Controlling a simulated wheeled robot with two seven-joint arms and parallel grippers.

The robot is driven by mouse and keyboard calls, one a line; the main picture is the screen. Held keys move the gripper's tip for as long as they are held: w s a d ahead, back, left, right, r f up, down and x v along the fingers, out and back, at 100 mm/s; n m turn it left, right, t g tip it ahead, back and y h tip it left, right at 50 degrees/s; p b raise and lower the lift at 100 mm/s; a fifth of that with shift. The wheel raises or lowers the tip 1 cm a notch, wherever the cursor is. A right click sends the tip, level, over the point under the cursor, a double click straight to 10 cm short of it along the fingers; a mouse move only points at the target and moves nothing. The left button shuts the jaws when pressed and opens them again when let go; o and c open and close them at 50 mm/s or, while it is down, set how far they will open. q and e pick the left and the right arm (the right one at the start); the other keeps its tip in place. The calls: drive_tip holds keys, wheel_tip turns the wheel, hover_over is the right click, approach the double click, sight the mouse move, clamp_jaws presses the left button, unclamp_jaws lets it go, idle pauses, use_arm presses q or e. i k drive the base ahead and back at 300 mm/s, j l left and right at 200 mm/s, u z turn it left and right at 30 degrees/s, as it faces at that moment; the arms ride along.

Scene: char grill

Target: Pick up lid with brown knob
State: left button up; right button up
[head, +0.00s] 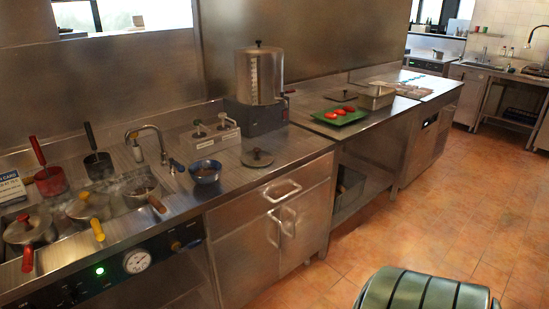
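Several pots sit in the steel well at the left of the counter. One pot with a red handle wears a steel lid (28,228) whose small knob looks reddish or brown. The pot beside it, with a yellow handle, wears another lid (88,207) with an orange-yellow knob. A third pot (138,190) has a brown handle. A separate round lid (257,158) with a small dark knob lies flat on the counter, right of the blue bowl. The knobs are too small to tell which one is brown. Neither of my grippers is in view.
A blue bowl (205,171), a pump dispenser (216,134) and a tall steel urn (259,75) stand on the counter. A green tray (340,117) with red items lies farther right. A green ribbed object (425,291) is at the bottom right. The tiled floor (440,210) is clear.

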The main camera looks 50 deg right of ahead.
sight(256, 157)
drive_tip(key=z, duration=0.45)
drive_tip(key=i+j+z, duration=0.1)
drive_tip(key=z, duration=0.4)
drive_tip(key=i+z, duration=0.1)
drive_tip(key=z, duration=0.35)
drive_tip(key=i+j+z, duration=0.15)
drive_tip(key=j+z, duration=0.15)
drive_tip(key=i+j+z, duration=0.1)
drive_tip(key=j+z, duration=0.2)
drive_tip(key=i+j+z, duration=0.1)
drive_tip(key=j+z, duration=0.25)
drive_tip(key=j, duration=0.65)
drive_tip(key=i+j, duration=0.15)
drive_tip(key=j, duration=0.35)
drive_tip(key=z, duration=0.05)
